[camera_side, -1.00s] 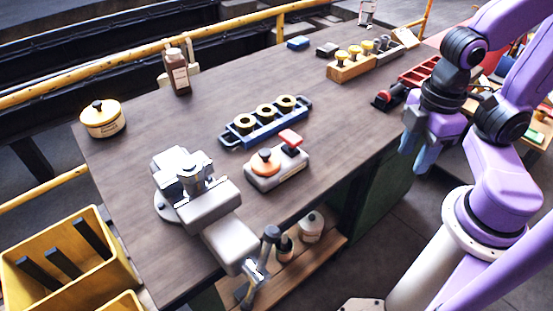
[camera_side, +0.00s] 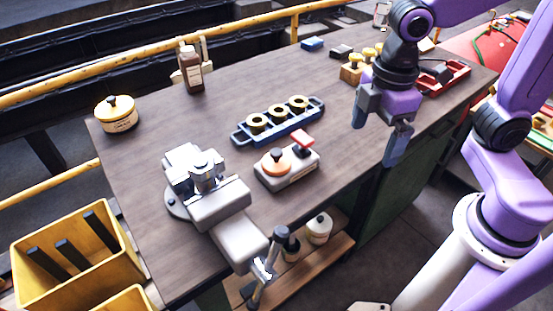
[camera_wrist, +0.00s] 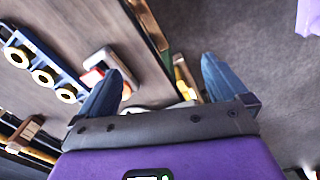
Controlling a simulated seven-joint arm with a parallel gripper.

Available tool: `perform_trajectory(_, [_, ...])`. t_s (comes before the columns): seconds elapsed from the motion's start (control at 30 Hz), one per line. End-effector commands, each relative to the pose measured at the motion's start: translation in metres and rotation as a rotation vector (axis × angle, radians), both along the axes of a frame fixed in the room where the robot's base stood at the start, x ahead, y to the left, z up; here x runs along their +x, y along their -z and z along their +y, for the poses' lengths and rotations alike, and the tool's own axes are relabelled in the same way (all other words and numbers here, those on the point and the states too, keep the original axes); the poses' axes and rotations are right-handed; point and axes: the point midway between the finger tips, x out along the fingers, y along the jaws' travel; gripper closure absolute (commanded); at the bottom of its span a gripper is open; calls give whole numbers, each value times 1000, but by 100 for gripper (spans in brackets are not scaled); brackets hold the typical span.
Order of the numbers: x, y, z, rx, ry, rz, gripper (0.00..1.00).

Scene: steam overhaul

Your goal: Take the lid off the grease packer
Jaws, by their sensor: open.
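A round cream pot (camera_side: 118,120) with a yellow lid (camera_side: 115,103) and black knob stands at the table's far left corner. Its label is too small to read; it looks like the grease packer. A grey box (camera_side: 287,170) with an orange disc, black knob and red lever sits at the table's middle front, so I cannot be sure which is the packer. Both are upright. My gripper (camera_side: 378,140) is open and empty, pointing down above the table's front edge, right of the grey box. In the wrist view my gripper (camera_wrist: 162,80) shows two spread blue fingers.
A blue tray (camera_side: 240,135) of brass rings lies behind the grey box. A brown bottle (camera_side: 190,70) stands at the back. A grey vise (camera_side: 205,185) is at the left front. A yellow bin (camera_side: 75,265) stands left of the table. The table between pot and tray is clear.

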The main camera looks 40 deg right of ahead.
Motion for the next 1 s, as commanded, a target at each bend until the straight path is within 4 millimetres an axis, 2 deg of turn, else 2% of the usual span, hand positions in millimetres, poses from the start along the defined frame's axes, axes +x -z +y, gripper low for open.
perform_trajectory(0.03, [16,-4,11,-2,-22,0,0])
perform_trajectory(0.3, [93,-20,54,-12,-157,3,0])
perform_trajectory(0.5, [145,-27,76,-16,-250,5,0])
perform_trajectory(0.6, [163,-29,82,-18,-285,7,0])
perform_trajectory(0.7, [175,-30,85,-19,-307,8,0])
perform_trajectory(0.83, [181,-28,86,-20,-321,11,0])
perform_trajectory(1.0, [180,-5,85,-22,-322,13,0])
